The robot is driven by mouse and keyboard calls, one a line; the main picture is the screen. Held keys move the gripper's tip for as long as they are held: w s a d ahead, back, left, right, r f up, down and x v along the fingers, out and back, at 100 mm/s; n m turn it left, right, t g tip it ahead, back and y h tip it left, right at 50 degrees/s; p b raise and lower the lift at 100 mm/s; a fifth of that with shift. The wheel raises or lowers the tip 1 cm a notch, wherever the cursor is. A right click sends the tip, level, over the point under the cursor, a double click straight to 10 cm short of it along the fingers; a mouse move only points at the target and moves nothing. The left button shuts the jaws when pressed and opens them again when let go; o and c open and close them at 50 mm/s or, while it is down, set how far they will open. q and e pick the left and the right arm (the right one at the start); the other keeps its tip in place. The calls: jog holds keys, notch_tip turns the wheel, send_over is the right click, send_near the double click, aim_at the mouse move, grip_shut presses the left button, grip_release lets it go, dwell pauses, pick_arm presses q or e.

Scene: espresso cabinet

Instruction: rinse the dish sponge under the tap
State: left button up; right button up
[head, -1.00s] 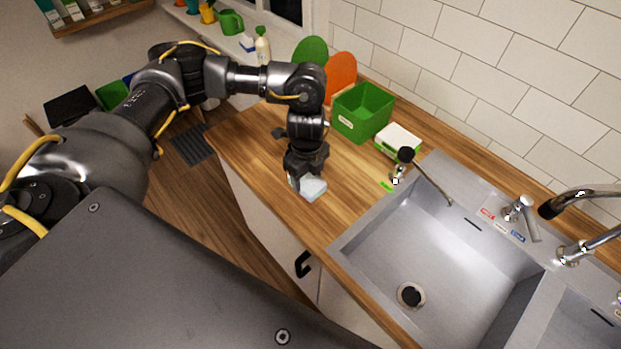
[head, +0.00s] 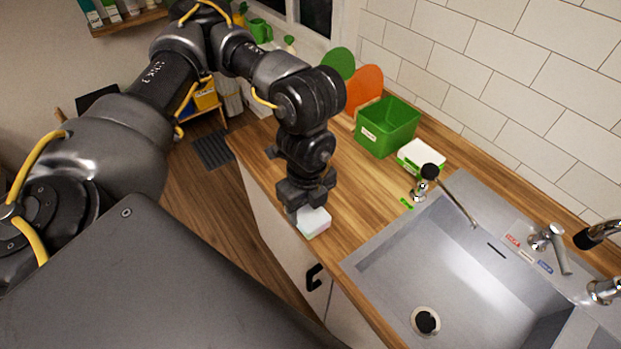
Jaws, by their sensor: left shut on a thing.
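The dish sponge (head: 314,222), a small pale block with a white top and a faint green side, is at the front edge of the wooden counter. My left gripper (head: 305,208) points down and is shut on it; the fingers partly hide it. I cannot tell whether the sponge still touches the counter. The grey sink (head: 390,270) lies to the right, its basin empty with a dark drain. The chrome tap (head: 603,290) with a dark spout end stands at the right edge, partly cut off, beside a lever (head: 548,238). My right gripper is out of view.
A green bin (head: 388,127) and a white and green box (head: 421,156) stand along the wall. A black-knobbed fitting with a thin spout (head: 455,203) reaches over the sink's back left corner. Green and orange round boards (head: 368,85) stand behind. The counter between sponge and sink is clear.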

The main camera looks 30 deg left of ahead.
pick_arm(q)
jog(key=o, duration=0.4)
jog(key=shift+c, duration=0.2)
jog(key=c, duration=0.3)
jog(key=shift+w+a+n+b, duration=0.1)
jog(key=shift+w+n+b, duration=0.4)
jog(key=shift+n, duration=0.1)
jog(key=w+r+n+b, duration=0.2)
jog(key=w+n, duration=0.1)
jog(key=n, duration=0.2)
jog(key=w+r+n+b, duration=0.2)
jog(key=w+n+b, duration=0.1)
jog(key=n, duration=0.3)
jog(key=w+r+n+b, duration=0.2)
jog(key=w+r+n, duration=0.1)
jog(key=n, duration=0.3)
jog(key=shift+w+r+b, duration=0.1)
jog(key=shift+w+b, duration=0.2)
jog(key=shift+w, duration=0.05)
